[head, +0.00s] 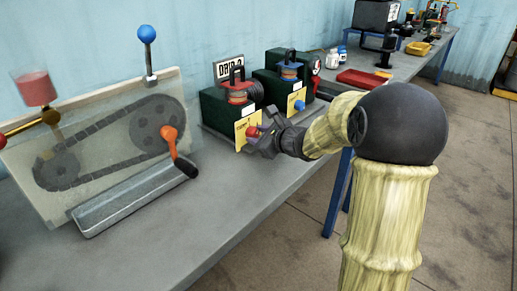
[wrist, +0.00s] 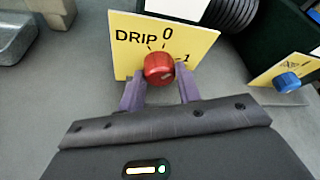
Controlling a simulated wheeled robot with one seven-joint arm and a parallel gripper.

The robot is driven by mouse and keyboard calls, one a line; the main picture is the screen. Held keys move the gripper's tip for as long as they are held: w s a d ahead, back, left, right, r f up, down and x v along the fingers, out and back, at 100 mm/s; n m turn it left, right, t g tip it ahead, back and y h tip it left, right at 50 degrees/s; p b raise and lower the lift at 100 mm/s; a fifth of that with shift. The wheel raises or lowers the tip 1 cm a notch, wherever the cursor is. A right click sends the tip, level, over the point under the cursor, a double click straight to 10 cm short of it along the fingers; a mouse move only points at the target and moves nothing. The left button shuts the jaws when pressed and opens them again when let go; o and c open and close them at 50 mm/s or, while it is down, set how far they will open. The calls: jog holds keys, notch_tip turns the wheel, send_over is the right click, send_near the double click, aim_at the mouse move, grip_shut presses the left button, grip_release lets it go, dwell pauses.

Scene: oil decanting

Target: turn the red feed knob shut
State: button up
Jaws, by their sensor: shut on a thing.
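The red feed knob (wrist: 159,68) sits on a yellow plate (wrist: 119,60) marked DRIP, 0 and 1. In the wrist view, my gripper (wrist: 160,82) has one purple finger on each side of the knob and is shut on it. A small light mark shows on the lower right of the knob's face. In the head view, my gripper (head: 256,138) reaches the red knob (head: 253,132) on the front of a dark green box (head: 214,108). My fingers partly cover the knob there.
A blue knob (wrist: 287,82) on a second yellow plate stands to the right. A red tray (head: 362,79) lies at the back right.

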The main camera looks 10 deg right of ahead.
jog(key=shift+s+a+f+n+t+h+b, duration=0.2)
jog(key=shift+n+b, duration=0.3)
jog(key=shift+b, duration=1.6)
jog(key=shift+w+d+f+n+t+h+b, duration=0.15)
jog(key=shift+n+t+h+b, duration=0.25)
jog(key=shift+b, duration=1.65)
jog(key=shift+s+a+f+n+t+h+b, duration=0.15)
jog(key=shift+n+b, duration=0.45)
jog(key=shift+b, duration=1.5)
jog(key=b, duration=0.3)
jog(key=shift+w+r+n+t, duration=0.1)
jog(key=shift+r+n+t, duration=0.05)
jog(key=shift+n+t, duration=0.25)
jog(key=shift+r+n+b, duration=0.2)
jog(key=shift+n+b, duration=0.1)
jog(key=shift+b, duration=0.35)
jog(key=o, duration=1)
jog(key=shift+d, duration=0.1)
jog(key=m+p, duration=0.1)
jog(key=p, duration=0.4)
jog(key=m+g+p, duration=0.1)
jog(key=p, duration=0.4)
jog(key=shift+r+y, duration=0.25)
jog(key=m+p, duration=0.1)
jog(key=p, duration=0.3)
jog(key=m+g+y+p, duration=0.1)
jog(key=p, duration=0.4)
jog(key=shift+w+d+r+m, duration=0.1)
jog(key=shift+r+m, duration=0.05)
jog(key=shift+m, duration=0.15)
